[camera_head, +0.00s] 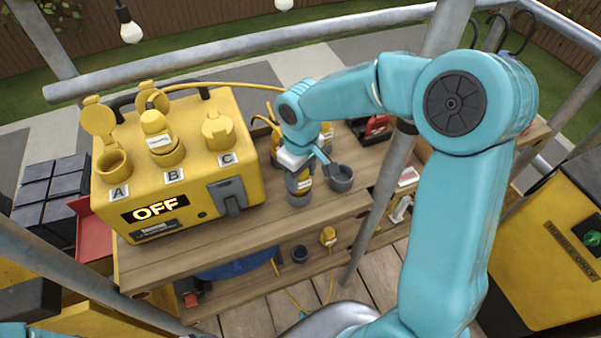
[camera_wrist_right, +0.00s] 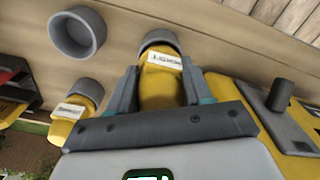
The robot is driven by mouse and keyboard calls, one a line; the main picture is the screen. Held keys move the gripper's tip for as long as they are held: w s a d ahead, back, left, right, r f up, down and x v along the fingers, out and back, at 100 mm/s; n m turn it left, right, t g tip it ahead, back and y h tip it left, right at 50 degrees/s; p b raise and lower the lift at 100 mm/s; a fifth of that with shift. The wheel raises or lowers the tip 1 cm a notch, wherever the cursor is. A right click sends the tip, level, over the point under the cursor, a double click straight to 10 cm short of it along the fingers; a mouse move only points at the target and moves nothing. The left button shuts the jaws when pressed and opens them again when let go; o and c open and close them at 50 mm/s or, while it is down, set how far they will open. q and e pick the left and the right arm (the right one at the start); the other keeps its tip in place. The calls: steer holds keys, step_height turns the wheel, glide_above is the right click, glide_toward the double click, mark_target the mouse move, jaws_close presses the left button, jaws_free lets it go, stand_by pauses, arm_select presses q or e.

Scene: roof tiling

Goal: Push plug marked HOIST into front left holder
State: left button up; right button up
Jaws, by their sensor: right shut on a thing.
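My right gripper (camera_head: 300,168) is shut on a yellow plug with a white label; the plug also shows in the right wrist view (camera_wrist_right: 159,85). The label is upside down there and appears to read HOIST. The plug's end is at the mouth of the grey front left holder (camera_head: 299,198), whose rim shows in the wrist view (camera_wrist_right: 160,38). I cannot tell how deep it sits. The grey front right holder (camera_head: 341,178) is empty. Another labelled yellow plug (camera_wrist_right: 72,108) stands in a grey holder behind. My left gripper is not in view.
A yellow power box (camera_head: 190,190) with sockets A, B and C and an OFF display stands left on the wooden bench (camera_head: 250,238). A yellow plug (camera_head: 158,130) is at socket B. A grey pole (camera_head: 385,190) rises right of the holders. The lower shelf holds another plug (camera_head: 327,237).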

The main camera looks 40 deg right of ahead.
steer(key=shift+f+b, duration=0.55)
steer(key=shift+f, duration=0.1)
steer(key=o, duration=0.9)
steer(key=shift+r, duration=0.15)
step_height(320, 180, up, 11)
steer(key=p, duration=0.8)
steer(key=shift+p, duration=0.35)
steer(key=shift+s, duration=0.1)
